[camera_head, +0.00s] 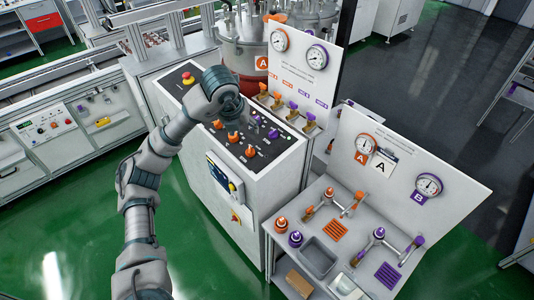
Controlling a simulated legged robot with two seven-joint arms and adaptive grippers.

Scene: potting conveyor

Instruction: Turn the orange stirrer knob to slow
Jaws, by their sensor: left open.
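My left arm reaches over the black-topped control panel (262,162) of a white cabinet. My left gripper (254,123) is open and empty, pointing down over the panel, partly hidden behind my wrist. Several orange knobs stand in a row on the panel: one at the left (218,124), one in the middle (233,137) and one nearer the front (250,151). A purple knob (273,133) is just right of the gripper. The knob labels are too small to read, so I cannot tell which orange knob is the stirrer's or its setting. My right gripper is not in view.
A red emergency button on a yellow base (188,79) is at the panel's far left. Orange and purple valve handles (292,112) line the panel's back right edge below a gauge board (305,65). A sink bench (340,235) stands at right. Metal tanks (245,45) are behind.

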